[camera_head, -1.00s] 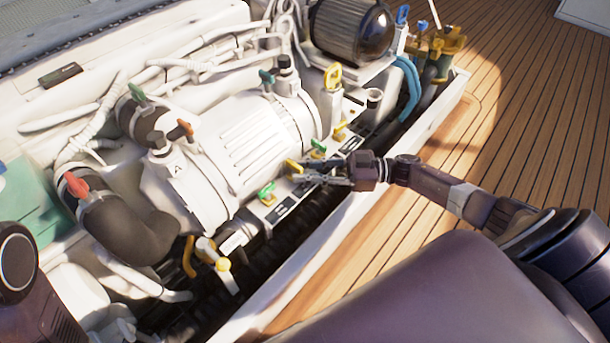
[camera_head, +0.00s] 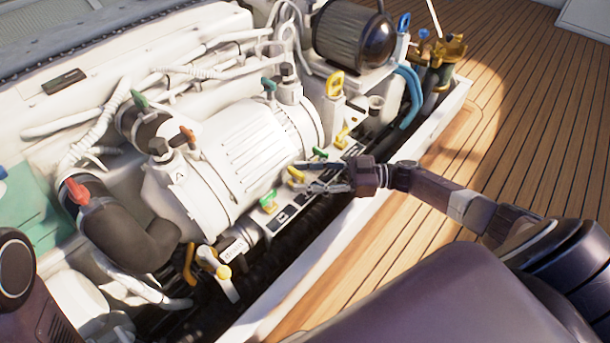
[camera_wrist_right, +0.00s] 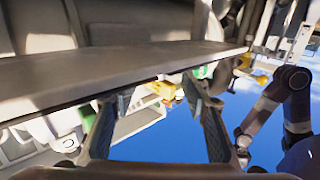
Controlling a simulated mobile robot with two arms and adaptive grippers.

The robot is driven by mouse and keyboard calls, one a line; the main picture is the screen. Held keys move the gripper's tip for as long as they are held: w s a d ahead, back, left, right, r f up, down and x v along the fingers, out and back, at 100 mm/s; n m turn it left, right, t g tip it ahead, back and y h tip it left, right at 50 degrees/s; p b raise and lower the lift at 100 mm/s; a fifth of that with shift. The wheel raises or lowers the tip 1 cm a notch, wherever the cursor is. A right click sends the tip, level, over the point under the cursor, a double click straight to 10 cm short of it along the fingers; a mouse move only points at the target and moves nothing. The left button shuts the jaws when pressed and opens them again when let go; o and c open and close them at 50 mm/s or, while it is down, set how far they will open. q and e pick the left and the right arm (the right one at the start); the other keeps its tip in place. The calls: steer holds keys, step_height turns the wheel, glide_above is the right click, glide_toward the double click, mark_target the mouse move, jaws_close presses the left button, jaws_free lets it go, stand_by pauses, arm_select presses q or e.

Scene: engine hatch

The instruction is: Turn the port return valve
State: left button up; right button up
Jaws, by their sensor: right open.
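A row of small valves with green and yellow handles runs along the front of the white engine. I cannot read their labels, so which is the port return valve cannot be told. My right gripper (camera_head: 303,176) is open, its fingers pointing left at a yellow handle (camera_head: 296,173). The handle is near the fingertips, seemingly between them; contact cannot be told. In the right wrist view the fingers (camera_wrist_right: 158,93) are apart, with a yellow part (camera_wrist_right: 163,89) beyond the gap. A green handle (camera_head: 268,203) is lower left and another (camera_head: 319,152) above the gripper. My left gripper is out of view.
Another yellow handle (camera_head: 342,136) sits farther up the row. A white hatch rim (camera_head: 330,240) runs below my right arm. A red handle (camera_head: 76,191) is on the dark hose at left. The wooden deck (camera_head: 540,110) at right is clear.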

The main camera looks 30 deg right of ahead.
steer(key=shift+d+f, duration=0.1)
steer(key=shift+d, duration=0.05)
steer(key=v, duration=1.2)
stand_by(0.4)
